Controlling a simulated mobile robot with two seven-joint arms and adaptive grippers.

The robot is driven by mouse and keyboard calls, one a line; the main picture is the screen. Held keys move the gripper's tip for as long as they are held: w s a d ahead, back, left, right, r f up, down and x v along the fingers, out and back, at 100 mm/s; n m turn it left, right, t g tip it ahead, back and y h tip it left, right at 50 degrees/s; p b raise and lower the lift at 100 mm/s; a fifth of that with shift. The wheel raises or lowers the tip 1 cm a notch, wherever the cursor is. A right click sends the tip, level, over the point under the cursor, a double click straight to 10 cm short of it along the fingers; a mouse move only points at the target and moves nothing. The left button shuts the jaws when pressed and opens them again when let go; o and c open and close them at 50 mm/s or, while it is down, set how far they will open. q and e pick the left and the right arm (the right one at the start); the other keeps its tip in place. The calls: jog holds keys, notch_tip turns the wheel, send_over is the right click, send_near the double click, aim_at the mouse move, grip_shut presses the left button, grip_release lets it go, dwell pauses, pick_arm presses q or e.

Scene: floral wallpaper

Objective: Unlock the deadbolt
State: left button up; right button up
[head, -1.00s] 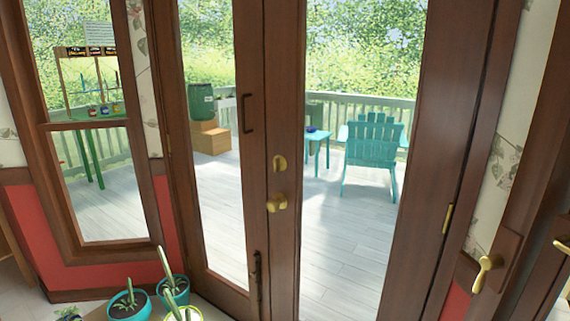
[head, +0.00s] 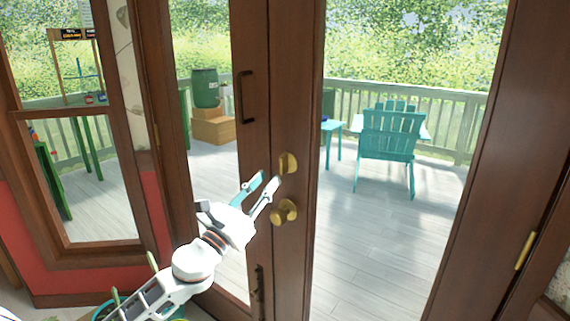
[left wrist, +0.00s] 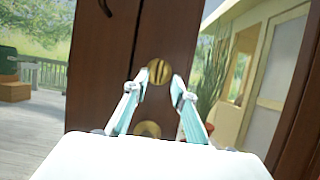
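The brass deadbolt (head: 288,163) is on the brown wooden door, above the round brass knob (head: 284,212). In the left wrist view the deadbolt (left wrist: 159,72) shows a raised thumb-turn and lies straight ahead, just beyond my fingertips; the knob (left wrist: 148,129) shows lower, between the fingers. My left gripper (head: 268,184) is open with nothing between its fingers, just left of and slightly below the deadbolt in the head view. My right gripper is not in view.
A dark door handle (head: 244,97) is on the left door, above my gripper. A dark bolt (head: 258,290) is low on the same door. Potted plants stand at the lower left, partly behind my left arm. A turquoise chair (head: 388,140) is outside behind the glass.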

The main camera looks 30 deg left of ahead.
aim_at(281, 164)
pick_arm(q)
jog(key=shift+p+x, duration=0.4)
jog(key=shift+x, duration=3.15)
grip_shut()
